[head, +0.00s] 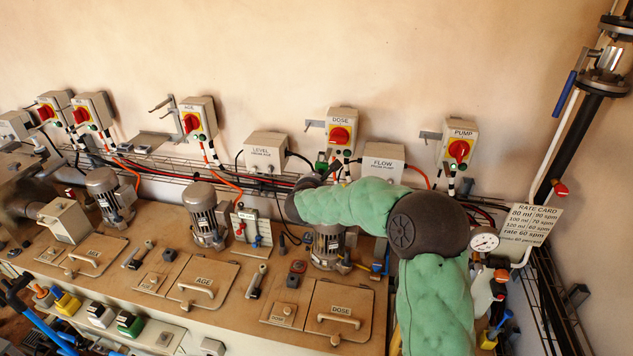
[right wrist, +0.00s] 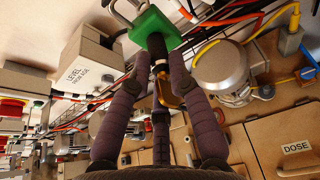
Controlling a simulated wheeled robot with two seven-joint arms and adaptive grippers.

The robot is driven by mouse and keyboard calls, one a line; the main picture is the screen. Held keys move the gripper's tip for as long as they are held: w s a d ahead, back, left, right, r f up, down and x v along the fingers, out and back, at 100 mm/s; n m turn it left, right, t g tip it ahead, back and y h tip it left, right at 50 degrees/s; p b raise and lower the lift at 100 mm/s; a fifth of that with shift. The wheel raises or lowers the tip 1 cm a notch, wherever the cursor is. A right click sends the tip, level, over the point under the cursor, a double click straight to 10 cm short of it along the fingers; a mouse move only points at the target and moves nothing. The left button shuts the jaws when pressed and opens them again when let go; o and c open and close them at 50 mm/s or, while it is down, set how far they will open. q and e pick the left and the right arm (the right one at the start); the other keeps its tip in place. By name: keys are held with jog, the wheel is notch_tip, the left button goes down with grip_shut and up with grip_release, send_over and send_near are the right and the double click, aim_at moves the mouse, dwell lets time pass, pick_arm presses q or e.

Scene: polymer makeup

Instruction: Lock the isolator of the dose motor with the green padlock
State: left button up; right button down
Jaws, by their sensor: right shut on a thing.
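The dose isolator (head: 341,133) is a pale box on the back wall, labelled DOSE, with a red knob on a yellow plate. A metal bracket sticks out from its left side. The green padlock (head: 321,160) is just below and left of this box. In the right wrist view the green padlock (right wrist: 155,27) is large at the top, its metal shackle partly cut off by the frame edge. My right gripper (right wrist: 157,55) is shut on the padlock, with dark fingers around its lower part. A brass-coloured piece hangs below it. I cannot tell whether the padlock touches the isolator. My left gripper is not in view.
The LEVEL box (head: 266,149) and FLOW box (head: 383,162) flank the space below the dose isolator. The PUMP isolator (head: 459,142) is to the right. Cables run along a wire tray behind the motors. The dose motor (head: 328,247) stands below my right forearm.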

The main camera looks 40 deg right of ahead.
jog(key=shift+w+d, duration=0.1)
jog(key=shift+d, duration=0.1)
jog(key=c, duration=1.1)
grip_release()
jog(key=shift+o, duration=0.2)
jog(key=shift+a, duration=0.1)
jog(key=v, duration=1.2)
